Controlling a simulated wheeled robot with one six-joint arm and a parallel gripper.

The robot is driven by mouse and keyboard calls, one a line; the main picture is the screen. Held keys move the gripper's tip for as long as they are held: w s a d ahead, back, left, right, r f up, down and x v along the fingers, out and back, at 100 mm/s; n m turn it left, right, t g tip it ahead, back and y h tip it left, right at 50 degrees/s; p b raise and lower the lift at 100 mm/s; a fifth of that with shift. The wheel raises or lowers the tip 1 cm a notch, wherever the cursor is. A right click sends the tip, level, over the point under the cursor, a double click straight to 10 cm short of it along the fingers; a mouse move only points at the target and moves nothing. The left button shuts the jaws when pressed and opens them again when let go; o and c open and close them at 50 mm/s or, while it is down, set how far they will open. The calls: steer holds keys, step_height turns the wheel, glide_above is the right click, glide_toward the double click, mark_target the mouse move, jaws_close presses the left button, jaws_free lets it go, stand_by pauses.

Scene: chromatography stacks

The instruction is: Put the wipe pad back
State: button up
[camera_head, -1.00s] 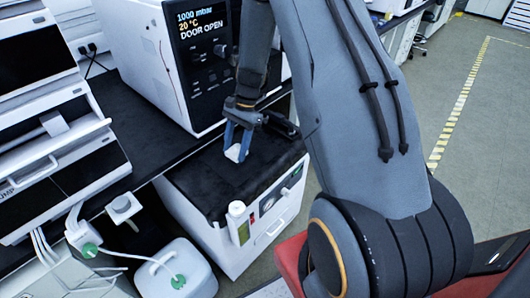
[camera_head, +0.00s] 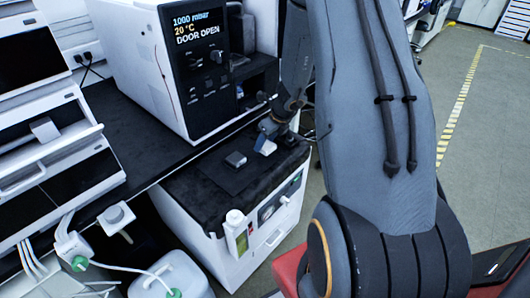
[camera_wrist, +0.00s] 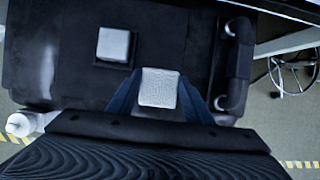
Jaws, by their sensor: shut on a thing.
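The wipe pad, a small white textured block (camera_wrist: 158,88), is held between the blue fingers of my gripper (camera_wrist: 160,98) in the wrist view. In the head view the white pad (camera_head: 265,147) shows just below my gripper (camera_head: 266,134), over the right back part of the cabinet's black top (camera_head: 207,203). I cannot tell whether the pad touches that top. A second small block, grey and pale on top (camera_head: 236,159), sits on a thin dark square plate to the left of my gripper. It also shows at upper left in the wrist view (camera_wrist: 113,45).
A white instrument (camera_head: 165,75) reading DOOR OPEN stands on the black bench behind. A white bottle (camera_head: 235,218) is at the cabinet's front edge. A dark curved handle (camera_wrist: 237,65) lies right of the pad. The black top's left part is clear.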

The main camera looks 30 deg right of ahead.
mark_target(267, 146)
steer(key=shift+f+b, duration=0.35)
steer(key=shift+f, duration=1.75)
steer(key=shift+f, duration=0.15)
steer(key=o, duration=1.1)
